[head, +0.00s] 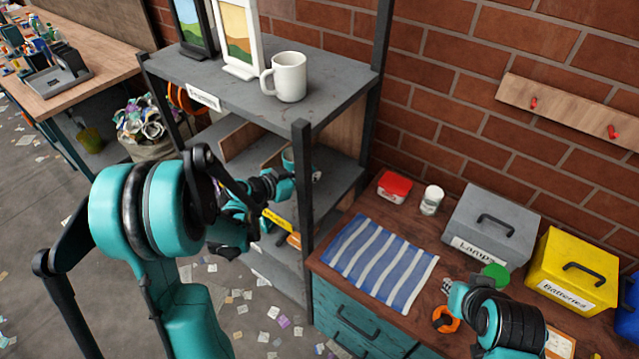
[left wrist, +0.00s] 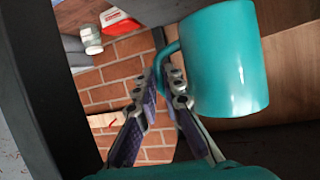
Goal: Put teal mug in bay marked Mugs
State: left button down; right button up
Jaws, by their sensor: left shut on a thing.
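The teal mug (left wrist: 226,60) hangs by its handle between the fingers of my left gripper (left wrist: 160,88) in the left wrist view. In the head view my left gripper (head: 290,178) reaches into the shelf's middle level, and only a sliver of the mug (head: 288,158) shows behind it. I cannot tell whether the mug touches the shelf board. My right gripper (head: 449,286) is over the wooden counter, too small to judge its fingers.
A white mug (head: 290,77) and picture frames (head: 240,38) stand on the grey top shelf (head: 225,75). A dark post (head: 303,200) stands close right of my left gripper. The counter holds a striped cloth (head: 380,262), a grey box (head: 490,228) and a yellow box (head: 572,272).

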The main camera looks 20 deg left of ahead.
pick_arm(q)
jog(key=w+f+b, duration=0.1)
jog(key=w, duration=0.1)
jog(key=w+d+f, duration=0.1)
jog(key=w+f, duration=0.1)
jog(key=shift+d+f+b, duration=0.2)
jog(key=shift+b, duration=0.2)
notch_tip(320, 180, down, 3)
jog(key=shift+f+b, duration=0.2)
jog(key=shift+b, duration=0.6)
jog(key=shift+w+d+f, duration=0.1)
jog(key=shift+w+f, duration=0.15)
jog(key=shift+r, duration=0.15)
